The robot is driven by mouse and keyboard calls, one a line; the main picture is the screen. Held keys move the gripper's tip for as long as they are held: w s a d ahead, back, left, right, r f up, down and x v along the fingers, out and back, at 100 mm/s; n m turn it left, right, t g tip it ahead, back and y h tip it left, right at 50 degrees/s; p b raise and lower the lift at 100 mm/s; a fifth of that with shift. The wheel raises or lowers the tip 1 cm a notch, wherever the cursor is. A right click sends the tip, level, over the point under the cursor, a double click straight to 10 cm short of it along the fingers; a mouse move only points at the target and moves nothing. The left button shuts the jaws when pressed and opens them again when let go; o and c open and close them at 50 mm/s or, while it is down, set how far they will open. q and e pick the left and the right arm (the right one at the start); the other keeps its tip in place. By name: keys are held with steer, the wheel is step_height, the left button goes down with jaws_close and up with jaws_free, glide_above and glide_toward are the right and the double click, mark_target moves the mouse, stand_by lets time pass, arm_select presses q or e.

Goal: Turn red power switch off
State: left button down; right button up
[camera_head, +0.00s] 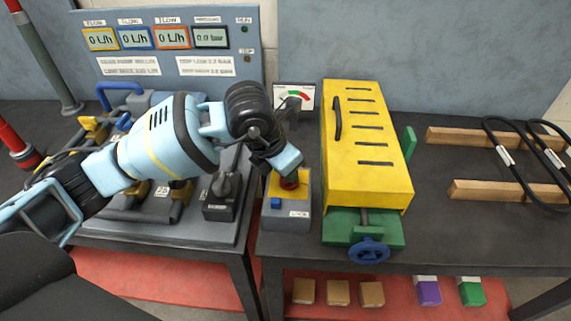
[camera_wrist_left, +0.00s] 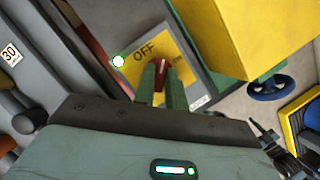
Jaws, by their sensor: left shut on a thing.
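The red power switch (camera_head: 289,181) sits on a yellow plate on top of a small grey box (camera_head: 296,213) in the middle of the head view. In the left wrist view the red switch (camera_wrist_left: 160,66) stands on the yellow plate (camera_wrist_left: 140,50), next to the word OFF. My left gripper (camera_head: 289,175) reaches down onto the switch. In the left wrist view its two green fingers (camera_wrist_left: 161,80) are closed around the red switch. The fingers hide part of the switch and plate. My right gripper is not in view.
A yellow slotted housing (camera_head: 365,140) on a green base with a blue handwheel (camera_head: 369,251) stands close to the right of the box. Wooden bars (camera_head: 495,138) lie at right.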

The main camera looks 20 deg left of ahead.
arm_select(q)
steer(key=n, duration=0.1)
steer(key=n+y+p, duration=0.1)
steer(key=n, duration=0.1)
steer(key=shift+d+r+n+t+p, duration=0.15)
steer(key=shift+r+n+t+p, duration=0.15)
steer(key=shift+n+p, duration=0.1)
steer(key=n+y+p, duration=0.1)
steer(key=n, duration=0.2)
steer(key=shift+y+p, duration=0.3)
steer(key=shift+p, duration=0.05)
steer(key=shift+f+n+y+p, duration=0.15)
steer(key=shift+n+y+p, duration=0.2)
steer(key=shift+n, duration=0.55)
steer(key=shift+d+n, duration=0.1)
steer(key=shift+n, duration=0.2)
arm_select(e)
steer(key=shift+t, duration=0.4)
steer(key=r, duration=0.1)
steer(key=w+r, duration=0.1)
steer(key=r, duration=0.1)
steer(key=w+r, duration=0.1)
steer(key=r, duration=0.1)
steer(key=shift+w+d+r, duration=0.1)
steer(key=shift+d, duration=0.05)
arm_select(q)
steer(key=shift+f, duration=0.1)
